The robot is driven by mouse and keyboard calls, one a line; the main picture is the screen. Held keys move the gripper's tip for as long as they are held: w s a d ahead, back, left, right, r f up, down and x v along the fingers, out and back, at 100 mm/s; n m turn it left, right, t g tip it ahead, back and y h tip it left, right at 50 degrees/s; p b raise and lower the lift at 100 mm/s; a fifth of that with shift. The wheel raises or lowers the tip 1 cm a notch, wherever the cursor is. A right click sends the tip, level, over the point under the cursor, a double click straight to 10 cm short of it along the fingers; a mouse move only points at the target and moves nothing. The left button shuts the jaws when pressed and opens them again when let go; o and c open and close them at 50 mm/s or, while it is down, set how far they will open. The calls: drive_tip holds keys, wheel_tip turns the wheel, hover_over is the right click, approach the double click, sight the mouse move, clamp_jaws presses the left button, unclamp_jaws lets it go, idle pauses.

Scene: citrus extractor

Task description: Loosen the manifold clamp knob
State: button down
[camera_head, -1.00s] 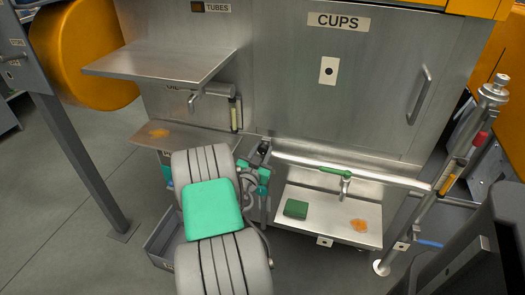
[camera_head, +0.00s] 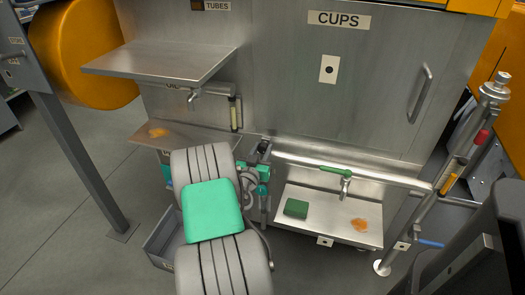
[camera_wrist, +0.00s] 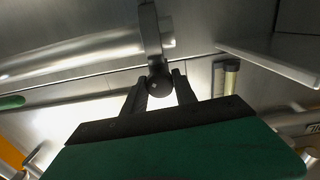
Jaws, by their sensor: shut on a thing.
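The manifold clamp knob (camera_wrist: 160,82) is a small dark round knob at the end of a dark grey bar in the wrist view. My gripper (camera_wrist: 161,84) has its two dark fingers shut on it, one on each side. In the head view, the knob (camera_head: 264,147) shows as a small dark piece at the left end of the steel manifold pipe (camera_head: 380,178). My gripper there is just below it, partly hidden by my own arm and wrist.
A steel tray (camera_head: 325,225) below the pipe holds a green pad (camera_head: 296,208) and an orange smear (camera_head: 360,225). A green-handled tap (camera_head: 337,171) sits on the pipe. Steel shelves (camera_head: 160,62) are at the left. A sight tube (camera_wrist: 228,78) stands right of my gripper.

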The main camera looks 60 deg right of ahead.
drive_tip(key=shift+n, duration=1.5)
drive_tip(key=c, duration=1)
unclamp_jaws()
drive_tip(key=s+a, duration=0.1)
drive_tip(key=a, duration=0.6)
drive_tip(key=shift+a+b, duration=0.35)
